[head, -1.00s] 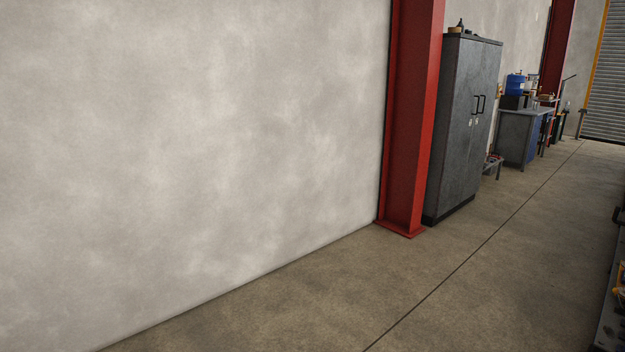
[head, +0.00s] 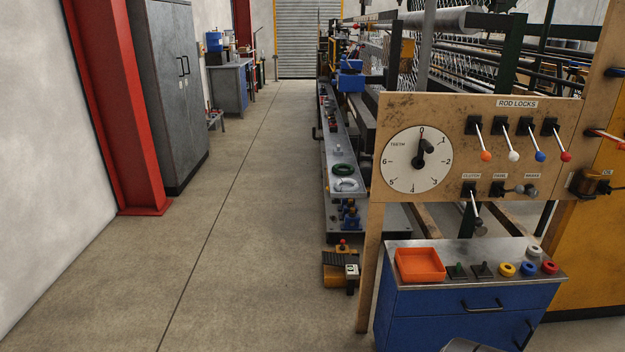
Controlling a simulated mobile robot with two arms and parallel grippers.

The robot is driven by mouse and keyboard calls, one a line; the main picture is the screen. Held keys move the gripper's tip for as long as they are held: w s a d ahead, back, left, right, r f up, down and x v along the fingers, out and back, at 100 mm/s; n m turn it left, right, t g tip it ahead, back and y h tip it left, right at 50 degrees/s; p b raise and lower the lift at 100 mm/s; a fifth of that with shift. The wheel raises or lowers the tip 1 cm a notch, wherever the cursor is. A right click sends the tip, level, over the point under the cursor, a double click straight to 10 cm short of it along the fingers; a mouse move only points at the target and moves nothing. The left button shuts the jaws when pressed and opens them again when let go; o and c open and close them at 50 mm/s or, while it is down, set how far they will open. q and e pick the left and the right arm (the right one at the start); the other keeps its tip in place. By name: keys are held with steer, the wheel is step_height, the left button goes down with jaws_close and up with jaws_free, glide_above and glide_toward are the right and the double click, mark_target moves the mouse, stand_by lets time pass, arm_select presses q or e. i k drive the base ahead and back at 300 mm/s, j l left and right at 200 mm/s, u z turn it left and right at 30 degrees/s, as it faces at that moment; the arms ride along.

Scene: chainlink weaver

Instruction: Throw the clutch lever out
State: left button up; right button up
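Neither of my grippers shows in the head view. A grey rounded part at the bottom edge may be mine.
A blue cabinet (head: 465,309) stands below the panel, with an orange tray (head: 419,265) and several coloured rings on top. A yellow-black pedal unit (head: 341,268) is on the floor to its left. The chainlink machine stretches behind. The concrete aisle (head: 240,200) on the left is clear.

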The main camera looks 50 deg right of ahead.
mark_target(478, 221)
steer(key=z, duration=2.6)
